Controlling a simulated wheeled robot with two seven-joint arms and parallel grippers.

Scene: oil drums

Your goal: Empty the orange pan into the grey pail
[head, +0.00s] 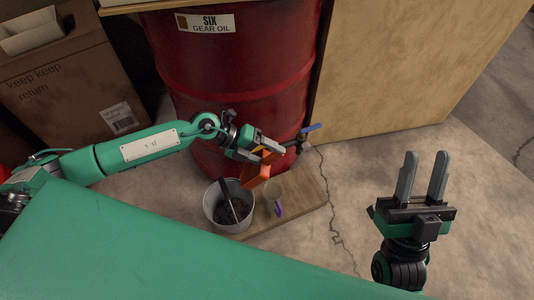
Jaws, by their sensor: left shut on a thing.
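An orange pan (254,178) is tilted below my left gripper (265,150), which is shut on it in front of the red drum. The pan's contents cannot be made out. A dark flat piece shows at the pail's rim beside the pan. My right gripper (423,178) is open and empty, pointing up over the floor at the right.
A red drum (240,75) labelled gear oil has a tap with a blue handle (312,128). A wooden board (307,190) lies under the pail, with a clear cup (272,202) and a purple item beside it. A cardboard box (70,85) stands left. Floor at right is clear.

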